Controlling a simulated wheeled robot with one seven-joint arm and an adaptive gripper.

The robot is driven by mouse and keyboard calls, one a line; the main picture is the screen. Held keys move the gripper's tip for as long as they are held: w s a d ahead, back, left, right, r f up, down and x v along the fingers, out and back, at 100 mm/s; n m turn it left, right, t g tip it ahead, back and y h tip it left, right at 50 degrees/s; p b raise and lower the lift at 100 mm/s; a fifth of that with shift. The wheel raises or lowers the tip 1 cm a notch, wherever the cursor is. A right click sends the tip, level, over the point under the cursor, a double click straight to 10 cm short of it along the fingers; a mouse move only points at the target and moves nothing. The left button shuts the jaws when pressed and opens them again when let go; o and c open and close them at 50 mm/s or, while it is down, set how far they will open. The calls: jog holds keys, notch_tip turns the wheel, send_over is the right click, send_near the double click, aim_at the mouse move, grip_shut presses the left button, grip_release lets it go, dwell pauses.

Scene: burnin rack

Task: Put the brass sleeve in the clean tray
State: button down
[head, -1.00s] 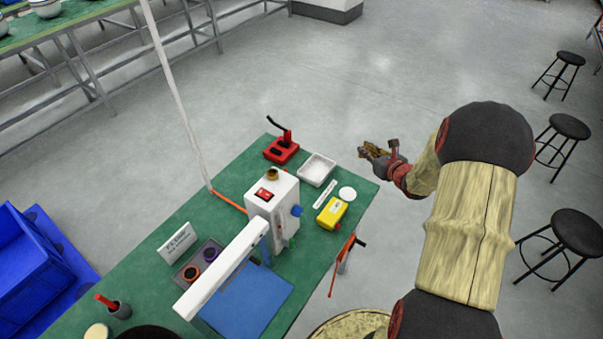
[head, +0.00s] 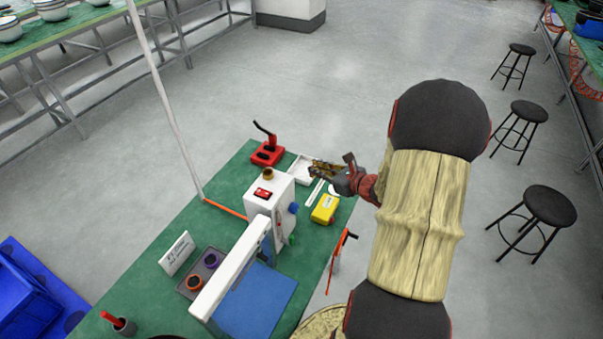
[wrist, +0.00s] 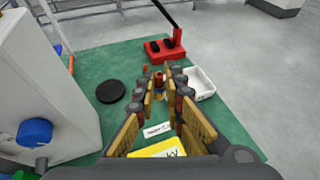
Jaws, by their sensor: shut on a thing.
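My gripper (head: 314,168) reaches in from the right and appears over the right part of the white tray (head: 296,173) in the head view. In the wrist view its tan-padded fingers (wrist: 160,88) close in around a small red and dark thing (wrist: 158,76), partly hidden by them. I cannot make out that it is the brass sleeve. The white tray (wrist: 201,85) looks empty, just right of the fingers in the wrist view. A brass-coloured ring (head: 268,173) shows at the top of the white machine (head: 266,207).
A yellow box (head: 325,208) lies in front. A grey tray (head: 210,262) holds orange and purple rings. A black disc (wrist: 110,91) lies left of my fingers. The white machine is a tall obstacle at left.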

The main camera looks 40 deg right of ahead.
jog(key=w+d+f+b, duration=0.1)
jog(key=w+f, duration=0.1)
jog(key=w, duration=0.1)
jog(key=w+d+f+b, duration=0.1)
jog(key=w+f, duration=0.2)
jog(key=w+d+f+b, duration=0.1)
jog(key=w+d+f, duration=0.1)
jog(key=w+f, duration=0.1)
jog(key=shift+w+f, duration=0.1)
jog(key=shift+w, duration=0.4)
jog(key=shift+w+d+f+b, duration=0.15)
jog(key=shift+f+b, duration=0.4)
jog(key=shift+f, duration=0.35)
jog(key=shift+w+a+f+b, duration=0.15)
jog(key=shift+f+b, duration=0.35)
jog(key=shift+f, duration=0.4)
jog(key=shift+d, duration=0.1)
jog(key=shift+f, duration=0.15)
jog(key=c, duration=1.9)
grip_release()
